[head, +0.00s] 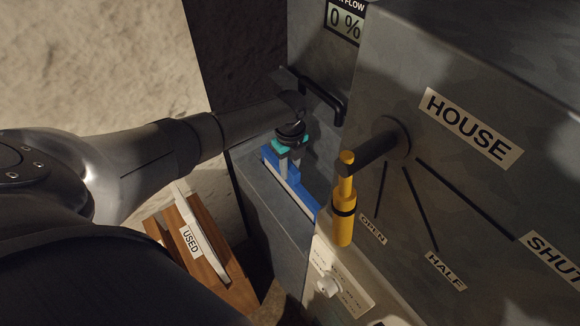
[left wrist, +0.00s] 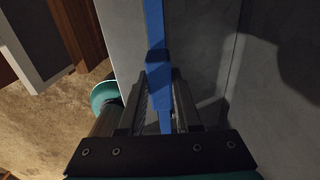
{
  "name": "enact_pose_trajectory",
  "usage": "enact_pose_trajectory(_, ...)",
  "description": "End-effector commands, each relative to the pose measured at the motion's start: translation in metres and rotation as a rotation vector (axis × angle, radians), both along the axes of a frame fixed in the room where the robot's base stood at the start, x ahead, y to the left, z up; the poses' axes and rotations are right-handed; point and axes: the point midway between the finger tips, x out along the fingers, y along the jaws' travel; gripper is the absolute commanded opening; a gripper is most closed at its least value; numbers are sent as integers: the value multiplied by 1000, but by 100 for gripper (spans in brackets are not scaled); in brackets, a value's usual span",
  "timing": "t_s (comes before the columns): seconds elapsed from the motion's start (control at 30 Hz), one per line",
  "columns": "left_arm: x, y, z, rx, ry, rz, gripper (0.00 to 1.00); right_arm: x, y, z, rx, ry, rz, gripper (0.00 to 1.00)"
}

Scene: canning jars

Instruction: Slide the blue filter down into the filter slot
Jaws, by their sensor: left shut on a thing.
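The blue filter (head: 305,198) shows in the head view as a thin blue edge with a pale strip, along the top of the lower grey housing. My left gripper (head: 287,158) is above its far end and shut on it. In the left wrist view the blue filter (left wrist: 154,25) runs as a narrow bar between the two fingers of my left gripper (left wrist: 160,75). The filter slot is hidden under the filter and gripper, and I cannot tell how deep the filter sits. My right gripper is not in view.
A black handle (head: 322,96) sticks out of the grey cabinet near my gripper. A yellow-gripped lever (head: 343,212) hangs to the right, beside the filter's near end. A wooden box labelled USED (head: 208,245), with a pale panel in it, stands at lower left.

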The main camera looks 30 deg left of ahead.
Motion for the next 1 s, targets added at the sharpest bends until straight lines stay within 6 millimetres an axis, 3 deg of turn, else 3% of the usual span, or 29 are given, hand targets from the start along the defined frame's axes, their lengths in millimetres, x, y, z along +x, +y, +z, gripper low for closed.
enact_pose_trajectory(1.0, 0, 0, -36, -1, -2, 1, 0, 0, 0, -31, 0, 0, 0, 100)
